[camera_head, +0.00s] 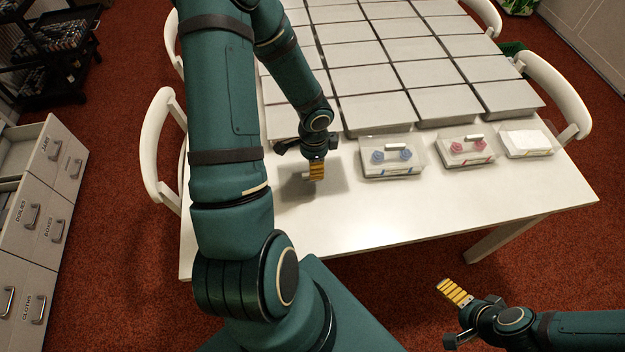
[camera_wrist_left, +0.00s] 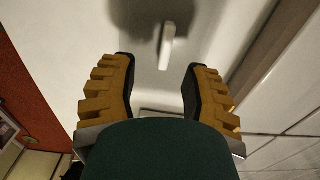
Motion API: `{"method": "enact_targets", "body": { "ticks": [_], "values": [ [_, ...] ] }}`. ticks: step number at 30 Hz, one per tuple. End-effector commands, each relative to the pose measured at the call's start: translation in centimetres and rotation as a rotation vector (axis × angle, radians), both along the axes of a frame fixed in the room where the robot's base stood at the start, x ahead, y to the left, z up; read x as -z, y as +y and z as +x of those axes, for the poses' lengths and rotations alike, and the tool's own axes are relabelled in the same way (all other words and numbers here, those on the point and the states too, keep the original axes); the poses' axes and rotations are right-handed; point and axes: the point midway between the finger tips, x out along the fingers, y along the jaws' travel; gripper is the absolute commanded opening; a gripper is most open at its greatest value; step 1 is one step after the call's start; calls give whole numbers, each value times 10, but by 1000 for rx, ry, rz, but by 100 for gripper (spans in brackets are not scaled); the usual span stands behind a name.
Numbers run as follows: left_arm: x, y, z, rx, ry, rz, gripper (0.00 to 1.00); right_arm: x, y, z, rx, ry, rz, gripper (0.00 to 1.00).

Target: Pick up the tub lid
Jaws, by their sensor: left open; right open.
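A small white handle (camera_wrist_left: 167,47) stands on a pale surface in the left wrist view, ahead of and between my fingertips. It looks like the tub lid's handle; the lid's edges do not stand out from the white table. In the head view a small white bit (camera_head: 306,176) shows beside my left gripper (camera_head: 316,170). My left gripper also shows in the left wrist view (camera_wrist_left: 160,66), open and empty, pointing down at the handle. The fingers do not touch it. My right gripper (camera_head: 452,291) is open and empty, off the table's front edge at lower right.
Clear tubs with blue (camera_head: 391,170) and red (camera_head: 467,161) contents stand to the right, beside a tub with white contents (camera_head: 526,153). Rows of grey boxes (camera_head: 375,113) fill the table (camera_head: 400,212) behind.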

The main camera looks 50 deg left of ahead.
Motion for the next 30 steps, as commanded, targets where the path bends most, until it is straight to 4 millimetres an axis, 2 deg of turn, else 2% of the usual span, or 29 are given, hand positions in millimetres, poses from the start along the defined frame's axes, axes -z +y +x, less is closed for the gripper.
{"method": "enact_targets", "body": {
  "ticks": [7, 15, 25, 26, 30],
  "values": [
    [17, 2, 0, -2, 1, -1, 47, 6, 0, -2, -4, 4, 1, 100],
    [55, 8, 2, 0, 1, -1, 47, 20, 1, -6, -10, 13, 3, 100],
    [61, 8, 2, -1, -1, -1, 47, 21, 1, -7, -12, 15, 3, 100],
    [61, 8, 2, -1, -1, -1, 50, 21, 1, -7, -12, 15, 3, 100],
    [61, 8, 2, -1, 0, -1, 1, 21, 1, -7, -12, 15, 3, 100]
  ]
}}
